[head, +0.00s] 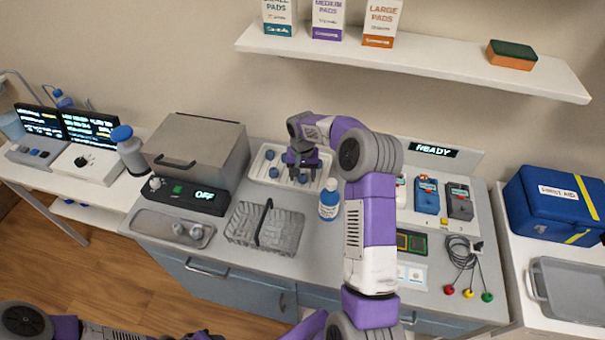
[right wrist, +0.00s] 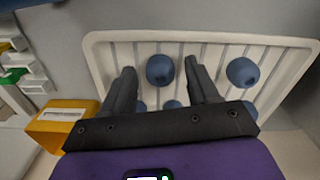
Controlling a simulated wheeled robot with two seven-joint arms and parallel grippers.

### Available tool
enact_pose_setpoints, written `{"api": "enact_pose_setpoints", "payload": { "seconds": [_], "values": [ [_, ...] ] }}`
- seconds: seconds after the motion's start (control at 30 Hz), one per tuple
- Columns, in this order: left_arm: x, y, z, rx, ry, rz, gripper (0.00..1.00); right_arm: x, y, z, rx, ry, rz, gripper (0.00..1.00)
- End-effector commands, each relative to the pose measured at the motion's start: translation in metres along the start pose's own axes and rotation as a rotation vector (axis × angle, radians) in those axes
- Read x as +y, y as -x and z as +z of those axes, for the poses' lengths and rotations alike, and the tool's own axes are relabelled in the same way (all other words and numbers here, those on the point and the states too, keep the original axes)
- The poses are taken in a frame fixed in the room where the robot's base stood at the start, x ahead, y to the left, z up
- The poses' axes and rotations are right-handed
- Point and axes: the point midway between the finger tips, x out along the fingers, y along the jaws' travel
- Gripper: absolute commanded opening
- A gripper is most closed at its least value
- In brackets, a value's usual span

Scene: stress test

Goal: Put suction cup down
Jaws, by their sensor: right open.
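A white ribbed tray (head: 256,178) at the back of the counter holds several blue suction cups, one of them a cup (head: 273,172) at its left side. My right gripper (head: 299,170) reaches down over the tray. In the right wrist view its fingers (right wrist: 159,64) are apart. A round blue suction cup (right wrist: 160,70) shows between the fingertips, resting on the tray (right wrist: 213,50); contact with the fingers cannot be made out. Another cup (right wrist: 242,72) lies to the right, and others are partly hidden by the gripper. My left arm shows at the bottom left; its gripper's state is unclear.
A grey wire basket (head: 247,238) is in front, and a grey box device (head: 197,150) stands left. A shelf (head: 440,62) hangs above. A yellow block (right wrist: 62,122) shows in the wrist view.

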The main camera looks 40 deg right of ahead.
Motion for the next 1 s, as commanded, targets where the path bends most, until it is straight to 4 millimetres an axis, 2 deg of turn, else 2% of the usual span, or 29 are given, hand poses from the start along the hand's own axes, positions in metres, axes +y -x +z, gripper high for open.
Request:
{"api": "enact_pose_setpoints", "payload": {
  "seconds": [0.13,0.27,0.5,0.7,0.83,1.0],
  "values": [
    [0.001,0.003,0.000,0.000,0.000,0.000,0.38,0.000,0.005,0.000,0.001,0.000,-0.001,0.60],
    [0.002,0.005,0.000,0.000,0.000,0.000,0.38,0.000,0.022,-0.001,0.004,0.000,0.000,0.60],
    [0.004,0.011,0.001,0.000,0.000,0.000,0.38,0.000,0.075,-0.001,0.004,-0.001,-0.001,0.60],
    [0.006,0.015,0.001,0.000,0.000,0.000,0.38,0.000,0.110,-0.001,0.003,0.000,-0.001,0.60],
    [0.006,0.016,0.001,0.000,0.000,0.000,0.38,0.000,0.121,0.000,0.001,-0.001,0.000,0.60],
    [0.006,0.017,0.001,0.000,0.000,0.000,0.38,0.000,0.124,0.000,0.000,0.000,0.000,0.60]
  ]
}}
